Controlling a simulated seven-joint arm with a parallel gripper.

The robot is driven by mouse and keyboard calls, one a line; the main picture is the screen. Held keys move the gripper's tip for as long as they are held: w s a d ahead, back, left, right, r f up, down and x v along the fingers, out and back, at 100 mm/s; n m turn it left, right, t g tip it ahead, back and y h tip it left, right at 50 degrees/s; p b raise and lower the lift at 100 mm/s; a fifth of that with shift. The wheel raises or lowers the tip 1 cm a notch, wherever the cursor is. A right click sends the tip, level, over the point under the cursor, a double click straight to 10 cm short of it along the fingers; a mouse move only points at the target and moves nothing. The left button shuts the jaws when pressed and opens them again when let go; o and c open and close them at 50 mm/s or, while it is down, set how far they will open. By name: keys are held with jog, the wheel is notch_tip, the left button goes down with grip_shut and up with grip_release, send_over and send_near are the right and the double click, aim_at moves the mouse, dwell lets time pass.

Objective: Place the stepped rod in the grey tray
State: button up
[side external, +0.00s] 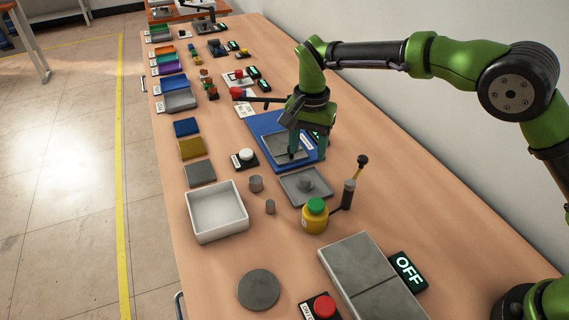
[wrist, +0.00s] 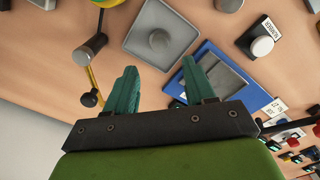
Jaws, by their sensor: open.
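My gripper (side external: 299,152) is open over the near part of a blue board (side external: 262,125) carrying a grey plate. In the wrist view, its green fingers (wrist: 159,70) are apart with nothing between them. A grey tray (side external: 180,101) sits at the table's left edge, behind the coloured plates.
A white open box (side external: 217,213) stands at the left edge.

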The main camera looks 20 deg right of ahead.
jog(key=s+d+r+n+t+y, duration=0.1)
jog(key=s+d+r+t, duration=0.1)
jog(key=s+d+r, duration=0.5)
jog(key=s+d+r+n+t+y, duration=0.1)
jog(key=s+d+r, duration=0.35)
jog(key=r, duration=0.45)
jog(key=s+d+f+n+t, duration=0.1)
jog(key=s+d+t, duration=0.1)
jog(key=s, duration=0.5)
jog(key=s+d+f+n+t, duration=0.1)
jog(key=s+d+n+t, duration=0.1)
jog(key=s+d, duration=0.3)
jog(key=s, duration=0.3)
jog(key=shift+f, duration=0.15)
